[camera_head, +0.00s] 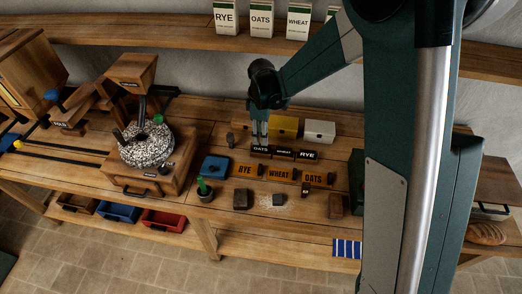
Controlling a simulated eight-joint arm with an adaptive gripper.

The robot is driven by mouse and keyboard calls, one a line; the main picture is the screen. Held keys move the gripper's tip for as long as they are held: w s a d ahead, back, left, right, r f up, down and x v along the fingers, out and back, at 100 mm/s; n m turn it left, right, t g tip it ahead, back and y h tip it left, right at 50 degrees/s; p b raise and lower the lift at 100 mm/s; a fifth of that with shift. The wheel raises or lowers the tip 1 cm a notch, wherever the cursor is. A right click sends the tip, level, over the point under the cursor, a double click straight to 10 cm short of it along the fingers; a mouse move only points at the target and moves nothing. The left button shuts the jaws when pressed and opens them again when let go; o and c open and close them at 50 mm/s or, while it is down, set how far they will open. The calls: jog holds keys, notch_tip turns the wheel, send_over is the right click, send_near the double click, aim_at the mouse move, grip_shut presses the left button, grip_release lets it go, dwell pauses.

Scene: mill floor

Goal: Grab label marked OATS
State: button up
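A small black label marked OATS (261,149) stands at the left end of a row of black labels on the workbench, beside ones marked WHEAT (284,152) and RYE (307,155). An orange plate marked OATS (313,178) is at the right end of a second row, nearer the front. My gripper (260,138) points down, its fingertips just above or behind the black OATS label. The two fingers look close together. I cannot tell whether they touch the label or how far they are open.
A yellow box (284,128) and a white box (320,132) stand behind the labels. Orange plates RYE (246,170) and WHEAT (279,174) lie in front. A stone mill (147,148) stands left. An OATS packet (261,20) is on the shelf. My arm hides the bench's right part.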

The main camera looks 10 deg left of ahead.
aim_at(261, 150)
jog(key=shift+f, duration=0.1)
jog(key=shift+f, duration=2.5)
grip_shut()
